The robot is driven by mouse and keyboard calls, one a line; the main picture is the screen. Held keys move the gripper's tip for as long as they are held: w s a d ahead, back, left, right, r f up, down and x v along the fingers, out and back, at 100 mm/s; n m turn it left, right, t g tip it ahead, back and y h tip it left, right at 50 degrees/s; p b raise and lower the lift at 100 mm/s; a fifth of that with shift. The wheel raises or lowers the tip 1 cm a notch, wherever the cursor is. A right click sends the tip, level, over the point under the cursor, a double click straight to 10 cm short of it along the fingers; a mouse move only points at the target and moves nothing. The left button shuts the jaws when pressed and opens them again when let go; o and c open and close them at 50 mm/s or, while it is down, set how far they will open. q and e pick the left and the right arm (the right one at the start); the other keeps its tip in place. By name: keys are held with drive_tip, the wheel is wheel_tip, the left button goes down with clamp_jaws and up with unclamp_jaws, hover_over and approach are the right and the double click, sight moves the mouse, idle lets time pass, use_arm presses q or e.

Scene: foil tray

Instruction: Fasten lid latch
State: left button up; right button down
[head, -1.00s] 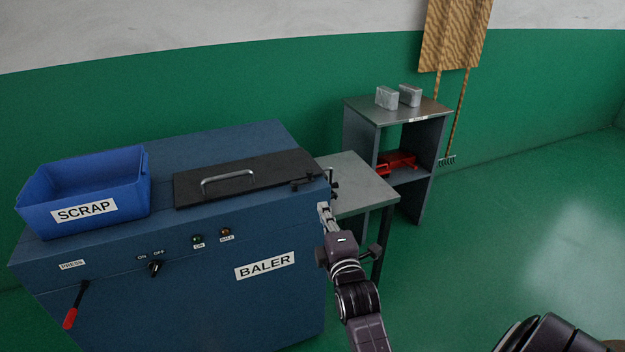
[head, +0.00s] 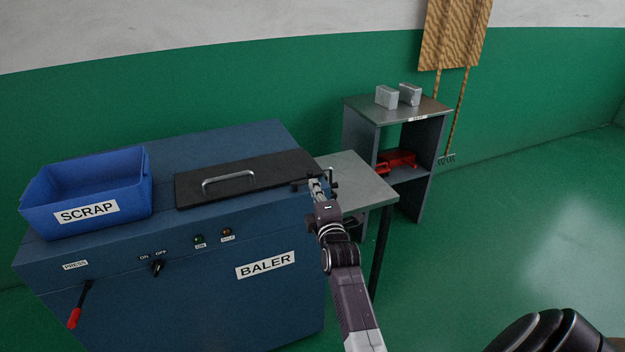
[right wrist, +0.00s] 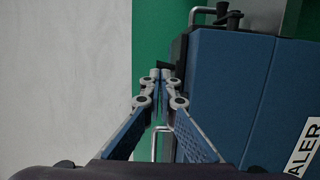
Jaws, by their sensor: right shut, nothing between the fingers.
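The black lid (head: 260,174) with its grey bar handle (head: 228,181) lies flat on top of the blue baler (head: 190,290). Small dark latch parts (head: 332,176) stand at the lid's right end, partly hidden by my gripper. My right gripper (head: 315,184) is at that end, by the baler's top right edge. In the right wrist view its fingers (right wrist: 161,74) are together, with nothing between them. A small dark piece (right wrist: 166,65) is right at the fingertips; I cannot tell whether they touch it. My left gripper is not in view.
A blue SCRAP bin (head: 85,213) stands on the baler's left. A grey side table (head: 358,178) stands close to the right, under my right arm. Behind it is a shelf unit (head: 425,190) holding grey blocks (head: 387,97) and a red item (head: 397,160). Floor at right is clear.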

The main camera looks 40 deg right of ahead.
sight(310, 175)
drive_tip(key=shift+x, duration=1.5)
